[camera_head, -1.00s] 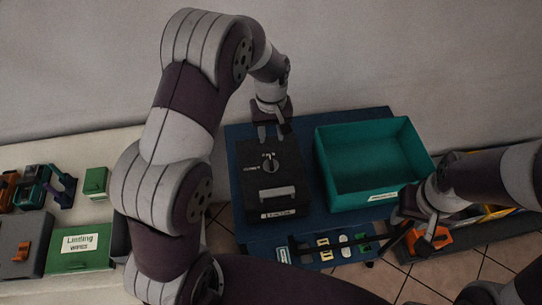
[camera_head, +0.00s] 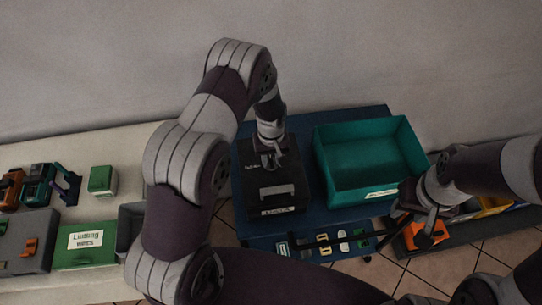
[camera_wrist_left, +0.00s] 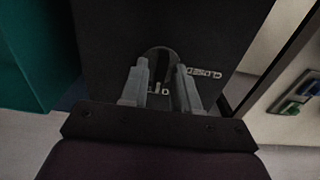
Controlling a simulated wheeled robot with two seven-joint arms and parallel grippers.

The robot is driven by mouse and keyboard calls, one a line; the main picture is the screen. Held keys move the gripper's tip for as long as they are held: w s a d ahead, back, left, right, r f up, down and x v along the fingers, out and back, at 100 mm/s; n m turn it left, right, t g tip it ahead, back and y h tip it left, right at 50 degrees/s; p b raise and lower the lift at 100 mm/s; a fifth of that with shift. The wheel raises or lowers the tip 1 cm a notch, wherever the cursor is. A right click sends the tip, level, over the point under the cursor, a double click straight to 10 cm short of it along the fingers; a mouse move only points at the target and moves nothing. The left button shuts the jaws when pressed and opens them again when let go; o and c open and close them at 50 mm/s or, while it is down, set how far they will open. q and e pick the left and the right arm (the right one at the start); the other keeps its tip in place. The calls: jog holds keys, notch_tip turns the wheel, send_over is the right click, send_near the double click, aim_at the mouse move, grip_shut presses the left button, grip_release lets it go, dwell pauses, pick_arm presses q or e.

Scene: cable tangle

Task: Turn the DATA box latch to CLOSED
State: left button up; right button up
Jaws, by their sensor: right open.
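The DATA box (camera_head: 283,200) is a black case on the blue table, with a pale handle and a label on its front. My left gripper (camera_head: 268,160) is over the latch at the box's far part and hides most of it in the head view. In the left wrist view, the round dark latch (camera_wrist_left: 158,58) shows between the two grey fingertips of my left gripper (camera_wrist_left: 160,75), which stand apart. White lettering that reads CLOSED (camera_wrist_left: 203,88) is beside it. I cannot tell whether the fingers touch the latch. My right gripper (camera_head: 413,228) is open at the lower right.
A teal open bin (camera_head: 350,187) stands right of the box on the blue table (camera_head: 392,111). Small coloured connectors (camera_head: 324,244) lie along the front strip. An orange item (camera_head: 426,235) is by my right gripper. A green Lieding-like labelled box (camera_head: 85,258) stands left.

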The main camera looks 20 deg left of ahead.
pick_arm(q)
grip_shut()
jog(key=shift+n, duration=0.3)
jog(key=n+b, duration=0.1)
jog(key=n, duration=0.1)
jog(key=shift+n, duration=0.3)
jog(key=n+b, duration=0.1)
jog(key=n, duration=0.3)
jog(key=shift+n, duration=0.3)
jog(key=n+b, duration=0.1)
jog(key=n, duration=0.4)
jog(key=shift+r+n+b, duration=0.1)
jog(key=shift+n+b, duration=0.4)
jog(key=shift+n, duration=2)
